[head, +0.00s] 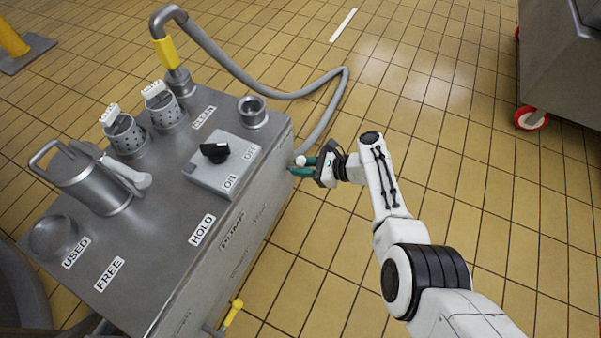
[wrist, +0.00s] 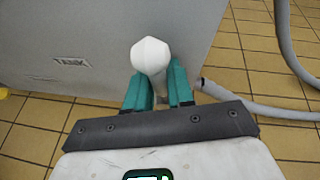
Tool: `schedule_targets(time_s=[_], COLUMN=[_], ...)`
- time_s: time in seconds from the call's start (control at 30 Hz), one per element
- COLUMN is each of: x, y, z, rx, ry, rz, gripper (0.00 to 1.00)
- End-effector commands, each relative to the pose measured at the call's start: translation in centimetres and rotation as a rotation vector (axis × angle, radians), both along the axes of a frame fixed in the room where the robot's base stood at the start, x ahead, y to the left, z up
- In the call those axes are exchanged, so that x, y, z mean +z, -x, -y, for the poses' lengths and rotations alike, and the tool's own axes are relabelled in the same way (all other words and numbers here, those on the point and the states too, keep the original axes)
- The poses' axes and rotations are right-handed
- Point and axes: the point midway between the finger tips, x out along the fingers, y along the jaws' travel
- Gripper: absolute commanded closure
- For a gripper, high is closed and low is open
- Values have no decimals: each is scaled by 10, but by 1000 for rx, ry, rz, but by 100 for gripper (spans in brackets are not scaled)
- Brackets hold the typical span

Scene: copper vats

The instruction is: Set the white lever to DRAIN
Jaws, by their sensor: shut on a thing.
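The white lever's rounded knob (wrist: 151,55) shows in the wrist view, in front of the grey face of the metal unit. My gripper (wrist: 159,80) has its teal fingers closed on the lever just below the knob; the shaft is mostly hidden between them. In the head view my gripper (head: 304,167) is at the unit's right side, with the white knob (head: 300,160) small at the fingertips. I cannot read a DRAIN label in either view.
The metal unit's top (head: 160,245) carries a black ON/OFF knob (head: 214,152), a metal jug (head: 90,180) and perforated cups. A grey hose (head: 325,105) loops on the floor behind my gripper. A yellow-handled valve (head: 232,312) sticks out low in front.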

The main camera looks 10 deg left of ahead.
Motion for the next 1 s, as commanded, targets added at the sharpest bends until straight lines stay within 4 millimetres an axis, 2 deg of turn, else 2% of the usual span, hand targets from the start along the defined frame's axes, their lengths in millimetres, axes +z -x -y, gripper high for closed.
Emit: schedule_targets(time_s=[0.33, 0.87, 0.9, 1.0], x=[-2, -1, -1, -1], y=[-7, -8, -8, -8], z=[3, 4, 4, 4], rx=[-4, -6, -6, -5], ry=[-44, -52, -52, -51], rz=[-126, -147, -147, -147], gripper=[100, 100, 76, 66])
